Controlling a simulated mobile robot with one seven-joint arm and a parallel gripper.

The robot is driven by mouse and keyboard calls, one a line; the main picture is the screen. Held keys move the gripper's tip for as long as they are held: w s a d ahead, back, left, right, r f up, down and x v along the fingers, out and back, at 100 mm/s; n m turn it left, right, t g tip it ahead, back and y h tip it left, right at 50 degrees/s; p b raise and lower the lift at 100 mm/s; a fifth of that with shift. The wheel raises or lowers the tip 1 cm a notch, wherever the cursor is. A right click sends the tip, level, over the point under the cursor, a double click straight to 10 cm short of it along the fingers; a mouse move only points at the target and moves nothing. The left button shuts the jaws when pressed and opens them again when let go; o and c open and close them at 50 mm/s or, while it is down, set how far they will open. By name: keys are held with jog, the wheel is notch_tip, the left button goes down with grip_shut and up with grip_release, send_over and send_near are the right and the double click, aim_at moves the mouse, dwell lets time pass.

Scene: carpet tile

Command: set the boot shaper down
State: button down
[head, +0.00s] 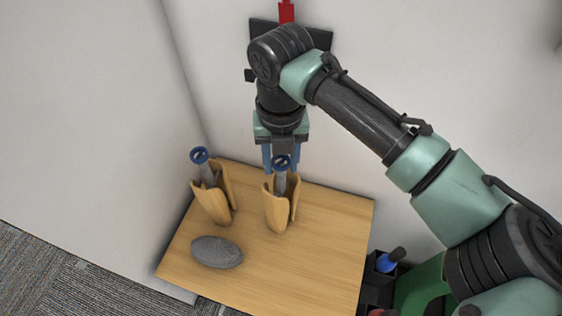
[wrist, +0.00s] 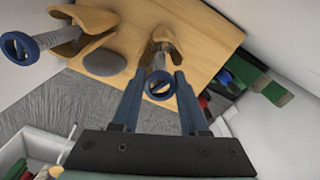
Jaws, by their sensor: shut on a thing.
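A wooden boot shaper (head: 282,208) with a metal stem and blue ring handle is upright over the right part of the wooden tabletop (head: 315,262). My gripper (head: 281,168) points down from above and is shut on it near the ring. In the wrist view the boot shaper's blue ring (wrist: 158,86) lies between the two blue fingers of my gripper (wrist: 158,78). Its wooden lower end is at or just above the tabletop; I cannot tell whether it touches.
A second, similar boot shaper (head: 214,197) stands to the left, apart from the held one. A grey ribbed oval object (head: 217,252) lies at the front left. Walls close off the left and back. The tabletop's right side is clear. A dark holder (head: 378,287) is beyond its right edge.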

jog(key=shift+f, duration=0.2)
jog(key=shift+c, duration=2.1)
grip_release()
notch_tip(320, 180, up, 12)
jog(key=p, duration=0.3)
jog(key=shift+r, duration=0.15)
